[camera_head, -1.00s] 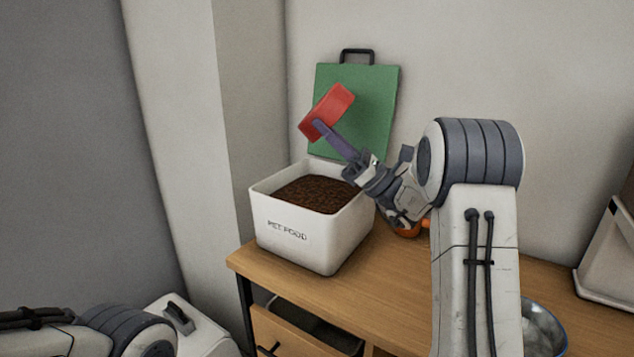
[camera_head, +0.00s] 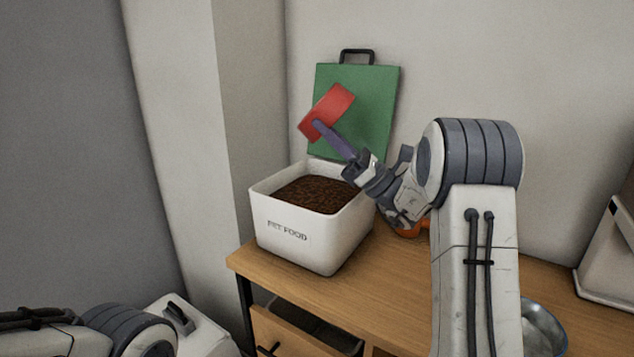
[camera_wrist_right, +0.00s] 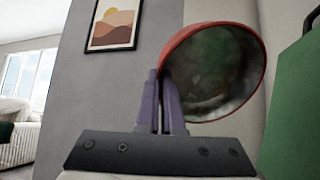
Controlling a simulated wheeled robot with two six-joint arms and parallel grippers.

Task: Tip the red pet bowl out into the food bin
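The red pet bowl (camera_head: 327,112) is tilted on its side in the air, above the white food bin (camera_head: 292,240) and in front of its green lid (camera_head: 357,130). My right gripper (camera_head: 320,127) is shut on the bowl's rim. In the right wrist view the fingers (camera_wrist_right: 161,85) pinch the left edge of the bowl (camera_wrist_right: 215,72). Its greyish inside shows there, with no food visible in it. The bin is open, with brown pet food (camera_head: 316,194) inside. My left arm shows at the lower left, but its gripper is out of the picture.
The bin stands near the left end of a wooden counter (camera_head: 400,290). An orange object (camera_head: 408,231) is partly hidden behind my right arm. A metal bowl (camera_head: 543,330) is at the lower right. A wall is close behind.

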